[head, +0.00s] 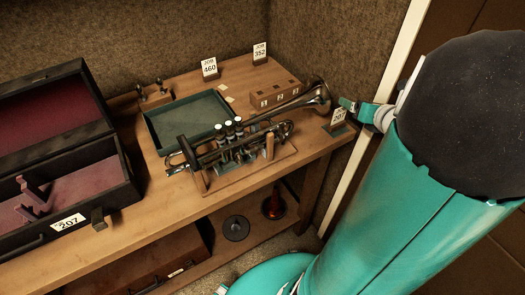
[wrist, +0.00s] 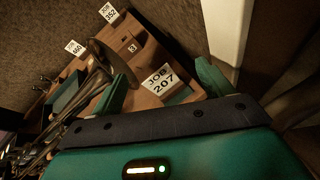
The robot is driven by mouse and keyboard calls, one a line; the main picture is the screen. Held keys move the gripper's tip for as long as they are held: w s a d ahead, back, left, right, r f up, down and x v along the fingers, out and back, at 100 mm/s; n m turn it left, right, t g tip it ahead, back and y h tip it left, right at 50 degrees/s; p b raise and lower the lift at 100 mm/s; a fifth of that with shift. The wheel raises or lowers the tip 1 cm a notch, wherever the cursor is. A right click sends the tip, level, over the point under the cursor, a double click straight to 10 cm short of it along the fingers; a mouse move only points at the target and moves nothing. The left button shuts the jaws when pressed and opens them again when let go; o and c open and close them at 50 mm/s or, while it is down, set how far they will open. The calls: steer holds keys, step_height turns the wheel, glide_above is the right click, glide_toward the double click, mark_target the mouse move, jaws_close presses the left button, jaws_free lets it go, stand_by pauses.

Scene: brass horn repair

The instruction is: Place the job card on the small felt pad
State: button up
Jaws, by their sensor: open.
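The white job card "JOB 207" (head: 339,115) stands tilted at the right end of the bench; it also shows in the wrist view (wrist: 161,79). A small dark green piece (head: 341,129) lies directly under it; I cannot tell whether this is the felt pad or the card's own base. My gripper (head: 352,106) is open beside the card, at the bench's right end. In the wrist view the card appears between the two spread green fingers (wrist: 160,69), and no grip on it shows.
A trumpet (head: 235,140) rests on a wooden stand left of the card, its bell close by. Behind are a numbered wooden block (head: 272,95), cards 460 (head: 209,67) and 352 (head: 259,51), and a green-lined tray (head: 187,118). An open case (head: 60,150) fills the left. A white post (head: 385,80) stands at right.

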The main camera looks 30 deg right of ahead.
steer(key=w+a+r+m+g+h, duration=0.3)
steer(key=a+r+m, duration=0.6)
steer(key=a+m, duration=0.7)
steer(key=s+a+f+m+g+y, duration=0.1)
steer(key=s+a+m+g+y, duration=0.1)
steer(key=s+a+m, duration=0.3)
steer(key=s+a+f+m+g+y, duration=0.1)
steer(key=s+a+m, duration=0.5)
steer(key=a, duration=0.8)
steer(key=m+g+y, duration=0.1)
steer(key=m+y, duration=0.1)
steer(key=m, duration=0.1)
steer(key=shift+s+a+y, duration=0.2)
steer(key=shift+s+y, duration=0.1)
steer(key=shift+y, duration=0.1)
